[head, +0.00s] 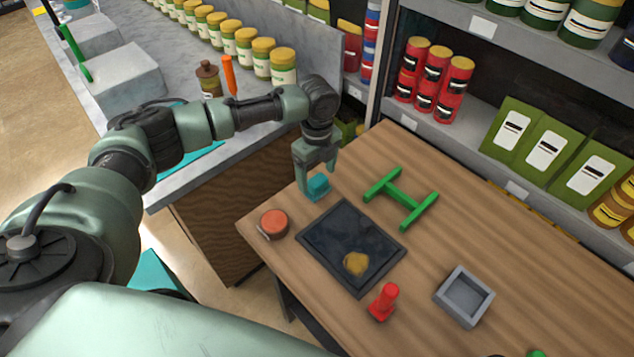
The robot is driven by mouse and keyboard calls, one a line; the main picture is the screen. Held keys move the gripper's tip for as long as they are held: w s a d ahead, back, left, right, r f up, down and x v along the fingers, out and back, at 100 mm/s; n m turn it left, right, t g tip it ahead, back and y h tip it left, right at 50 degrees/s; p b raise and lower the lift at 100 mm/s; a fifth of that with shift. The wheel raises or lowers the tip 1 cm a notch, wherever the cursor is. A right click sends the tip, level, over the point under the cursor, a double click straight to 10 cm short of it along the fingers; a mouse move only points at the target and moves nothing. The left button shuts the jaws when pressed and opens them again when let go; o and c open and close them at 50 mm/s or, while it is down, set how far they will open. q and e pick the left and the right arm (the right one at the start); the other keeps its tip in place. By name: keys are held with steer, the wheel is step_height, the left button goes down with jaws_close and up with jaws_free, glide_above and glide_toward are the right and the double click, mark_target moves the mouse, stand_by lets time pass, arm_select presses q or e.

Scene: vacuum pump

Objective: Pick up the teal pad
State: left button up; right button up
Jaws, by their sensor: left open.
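The teal pad (318,186) is a small teal block on the wooden table, near the table's left edge and above the dark tray. My left gripper (316,172) points down right over it, with its fingers apart. The fingers are close to the pad and partly cover it in this view; I cannot tell whether they touch it. My right gripper is not in view.
On the wooden table (560,262) are a dark tray (334,222) with a yellowish lump, an orange-red round tin (273,223), a green H-shaped frame (400,197), a red peg (384,301) and a grey square box (464,296). Stocked shelves stand behind.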

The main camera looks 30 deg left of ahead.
mark_target(317, 179)
arm_select(q)
step_height(317, 179, down, 2)
steer(key=shift+f, duration=0.15)
steer(key=shift+w+f, duration=0.2)
steer(key=shift+f, duration=0.1)
steer(key=shift+s, duration=0.1)
steer(key=c, duration=1.4)
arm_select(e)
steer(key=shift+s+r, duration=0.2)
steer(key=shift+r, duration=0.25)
arm_select(q)
steer(key=shift+r, duration=0.2)
